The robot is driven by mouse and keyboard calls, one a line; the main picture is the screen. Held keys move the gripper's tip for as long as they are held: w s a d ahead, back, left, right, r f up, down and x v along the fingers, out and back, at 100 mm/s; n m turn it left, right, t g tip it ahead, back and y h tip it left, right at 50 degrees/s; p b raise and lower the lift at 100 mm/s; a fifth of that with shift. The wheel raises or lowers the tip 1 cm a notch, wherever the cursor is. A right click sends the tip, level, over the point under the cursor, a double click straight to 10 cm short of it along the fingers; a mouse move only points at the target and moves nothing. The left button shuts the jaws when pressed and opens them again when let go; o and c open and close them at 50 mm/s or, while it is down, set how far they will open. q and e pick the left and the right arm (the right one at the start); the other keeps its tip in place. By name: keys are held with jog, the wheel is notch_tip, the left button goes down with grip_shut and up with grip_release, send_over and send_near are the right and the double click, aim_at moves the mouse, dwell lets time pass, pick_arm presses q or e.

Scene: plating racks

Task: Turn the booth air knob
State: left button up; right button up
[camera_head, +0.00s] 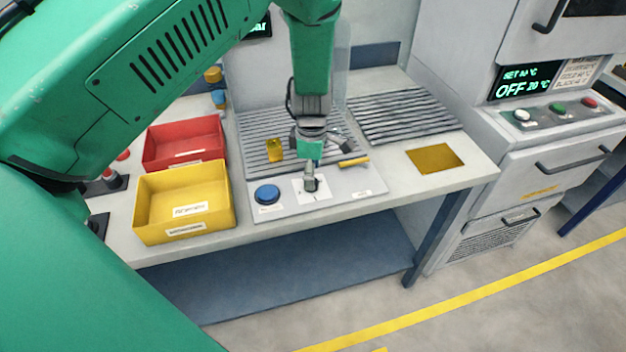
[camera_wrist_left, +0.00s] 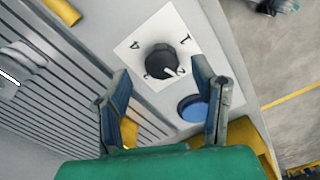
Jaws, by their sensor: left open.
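The booth air knob (camera_wrist_left: 160,58) is dark and round with a white pointer mark. It sits on a white numbered plate (camera_wrist_left: 135,48); the mark points to the lower right in the left wrist view. In the head view the knob (camera_head: 311,185) stands on the plate (camera_head: 322,194) at the front of the grey panel. My left gripper (camera_head: 309,163) hangs over the plate, pointing down. In the left wrist view its fingers (camera_wrist_left: 160,67) are spread, one to each side of the knob, with nothing between them; contact cannot be told. My right gripper is out of view.
A blue button (camera_head: 267,194) is left of the plate; it also shows beside the finger in the wrist view (camera_wrist_left: 190,107). A yellow bin (camera_head: 150,215) and red bin (camera_head: 160,145) stand left. Slatted racks (camera_head: 405,115) lie behind. An oven (camera_head: 560,165) stands right.

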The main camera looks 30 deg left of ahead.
pick_arm(q)
notch_tip(320, 180, up, 8)
jog(key=shift+r, duration=0.2)
dwell(0.4)
